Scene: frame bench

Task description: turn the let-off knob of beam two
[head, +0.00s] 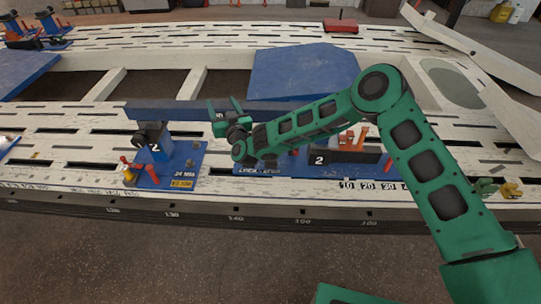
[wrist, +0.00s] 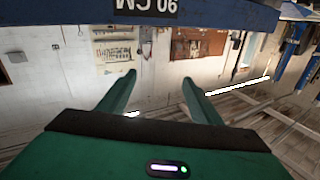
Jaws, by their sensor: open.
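A long blue beam (head: 180,110) lies across the bench, with a blue stand marked 2 (head: 153,145) under its left part and a dark block marked 2 (head: 319,160) towards its right. Small red knobs or levers (head: 152,174) stand on the left blue base plate, and red and orange parts (head: 361,136) rise by the dark block. I cannot tell which is the let-off knob. My gripper (head: 225,106) is open with its fingers up in front of the beam. In the wrist view my gripper (wrist: 158,80) is empty, and a blue beam with upside-down lettering (wrist: 75,10) crosses the top.
The white slotted bench (head: 60,150) spans the view. A large blue panel (head: 300,72) lies behind the beam, and a red box (head: 341,26) sits further back. Yellow parts (head: 511,190) are at the right edge. My arm hides part of the right base plate. Bare floor lies in front.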

